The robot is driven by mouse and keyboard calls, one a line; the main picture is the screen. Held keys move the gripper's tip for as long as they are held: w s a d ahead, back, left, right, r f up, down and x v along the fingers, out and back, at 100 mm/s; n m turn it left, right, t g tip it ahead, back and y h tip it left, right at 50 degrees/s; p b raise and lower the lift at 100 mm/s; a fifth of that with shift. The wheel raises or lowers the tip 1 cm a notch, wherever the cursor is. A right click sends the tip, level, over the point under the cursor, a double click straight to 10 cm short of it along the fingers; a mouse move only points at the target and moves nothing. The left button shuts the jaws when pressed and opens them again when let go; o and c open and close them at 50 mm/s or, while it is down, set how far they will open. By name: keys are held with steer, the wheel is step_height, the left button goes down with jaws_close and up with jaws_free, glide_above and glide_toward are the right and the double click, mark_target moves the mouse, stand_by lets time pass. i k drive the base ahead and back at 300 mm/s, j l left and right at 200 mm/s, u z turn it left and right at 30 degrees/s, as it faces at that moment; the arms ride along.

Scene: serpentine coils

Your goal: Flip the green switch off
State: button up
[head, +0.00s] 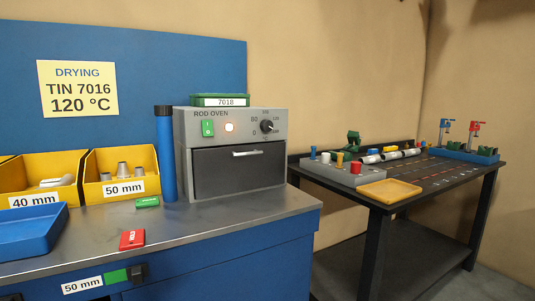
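The green rocker switch (207,128) is on the upper left of the front panel of a grey oven (281,126) marked ROD OVEN. It carries small white marks, too small to tell which side is pressed. A round lamp (229,127) to its right glows whitish-orange. A black dial knob (267,126) sits further right, beside printed numbers. The oven's dark drawer front (238,172) with a pale handle is shut. No part of my gripper can be made out in the head view.
A blue tube (166,160) with a dark cap stands just left of the oven. A green tray (220,99) marked 7018 lies on top. A red tag (132,239) and a green tag (147,202) lie on the bench. Yellow bins (122,163) stand left. A dark table (420,196) stands right.

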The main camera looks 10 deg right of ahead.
mark_target(206, 126)
steer(key=j+z, duration=0.25)
steer(key=j, duration=0.15)
steer(key=j+z, duration=0.25)
steer(key=j, duration=0.2)
steer(key=j+z, duration=0.25)
steer(key=j, duration=0.15)
steer(key=j+z, duration=0.3)
steer(key=k+j+z, duration=0.25)
steer(key=j, duration=0.25)
steer(key=j+z, duration=0.25)
steer(key=k+j+z, duration=0.25)
steer(key=j, duration=0.2)
steer(key=i+l+z, duration=0.15)
steer(key=i+z, duration=0.15)
steer(key=i, duration=0.25)
steer(key=i+z, duration=0.25)
steer(key=i, duration=1.95)
steer(key=i+l, duration=0.15)
steer(key=i, duration=1.5)
steer(key=i+u, duration=0.1)
steer(key=u, duration=0.65)
steer(key=i+u, duration=0.15)
steer(key=u, duration=0.25)
steer(key=l+u, duration=0.1)
steer(key=u, duration=2.65)
steer(key=l, duration=0.1)
